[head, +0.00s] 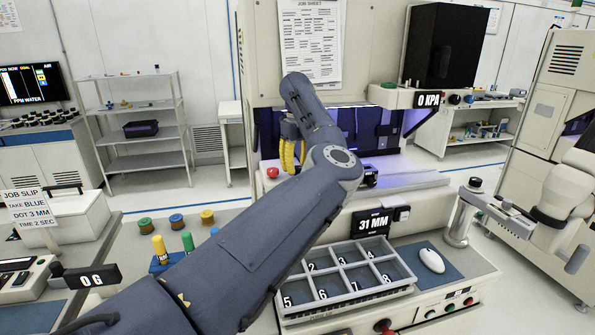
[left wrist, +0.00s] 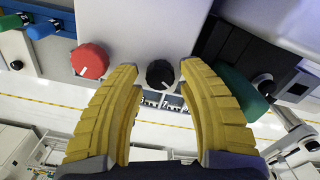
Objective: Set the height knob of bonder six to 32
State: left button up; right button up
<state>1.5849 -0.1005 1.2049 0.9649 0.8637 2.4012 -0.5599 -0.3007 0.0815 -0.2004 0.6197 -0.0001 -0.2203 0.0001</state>
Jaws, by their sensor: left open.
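The bonder in front of me has a 31 MM display (head: 374,222) on its front. My left gripper (head: 289,155), with yellow fingers, is open at the machine's opening, near a red knob (head: 272,171). In the left wrist view my open left gripper (left wrist: 160,73) has its fingertips on either side of a black knob (left wrist: 160,74), and no contact shows. The red knob (left wrist: 90,60) is left of the fingers there. Some marks under the black knob are partly cut off, so I cannot tell its label. My left arm hides part of the bonder. My right gripper is not in view.
A numbered divided tray (head: 345,290) and a white mouse (head: 430,261) lie in front of the bonder. A 0 KPA display (head: 429,100) is at upper right. A job slip (head: 30,207) and a 0 G display (head: 92,277) stand at left. A green part (left wrist: 240,90) is right of the fingers.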

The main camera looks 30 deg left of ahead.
pick_arm(q)
jog(key=shift+f, duration=0.85)
jog(key=shift+o, duration=0.2)
grip_shut()
